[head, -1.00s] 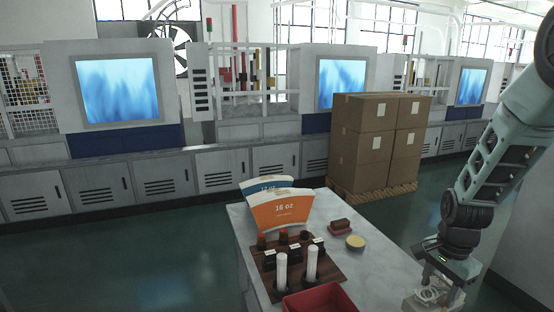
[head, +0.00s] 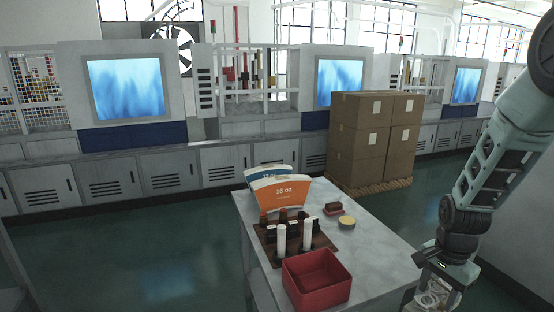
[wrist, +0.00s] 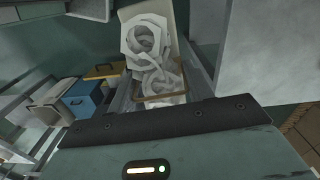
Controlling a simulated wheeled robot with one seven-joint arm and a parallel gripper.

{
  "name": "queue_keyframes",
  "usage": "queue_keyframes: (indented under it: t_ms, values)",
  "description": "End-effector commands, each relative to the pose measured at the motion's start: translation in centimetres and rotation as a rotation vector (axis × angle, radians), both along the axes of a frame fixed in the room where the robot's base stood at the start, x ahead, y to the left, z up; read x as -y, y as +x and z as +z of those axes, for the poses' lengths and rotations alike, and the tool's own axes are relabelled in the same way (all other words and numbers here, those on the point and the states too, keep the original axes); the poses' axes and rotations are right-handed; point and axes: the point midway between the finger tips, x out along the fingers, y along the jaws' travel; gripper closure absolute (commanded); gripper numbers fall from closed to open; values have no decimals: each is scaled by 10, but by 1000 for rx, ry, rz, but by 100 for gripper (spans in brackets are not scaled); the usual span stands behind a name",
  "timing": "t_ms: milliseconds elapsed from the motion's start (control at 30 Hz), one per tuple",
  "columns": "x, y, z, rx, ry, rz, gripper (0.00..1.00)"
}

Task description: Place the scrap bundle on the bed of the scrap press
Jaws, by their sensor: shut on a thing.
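My gripper (head: 440,278) is at the bottom right of the head view, pointing down and shut on the scrap bundle (head: 432,296). The bundle is a pale clump of looped, ring-like scrap, partly cut off by the frame's lower edge. In the wrist view the scrap bundle (wrist: 157,70) shows as tangled whitish rings and strips with a tan band, between grey finger parts. The bundle hangs beside the right edge of the marble-topped table in the head view. I cannot make out the scrap press or its bed for certain in either view.
The table (head: 385,262) carries a red bin (head: 317,280), an orange size card (head: 280,193) and a dark rack with white tubes. Stacked cartons (head: 375,140) stand on a pallet behind. Blue and yellow boxes (wrist: 82,98) show in the wrist view. Open floor lies left.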

Motion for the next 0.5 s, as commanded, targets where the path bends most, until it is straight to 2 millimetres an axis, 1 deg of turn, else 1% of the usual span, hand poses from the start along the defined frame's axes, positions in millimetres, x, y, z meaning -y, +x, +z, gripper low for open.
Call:
queue_keyframes:
  t_ms: [267,367,467,500]
  values:
    - [-8,-5,-21,-3,-1,223,80]
    - [-12,-8,-31,-5,-1,334,80]
    - [-17,-11,-43,-5,-1,470,80]
    - [-19,-13,-50,-6,-1,539,80]
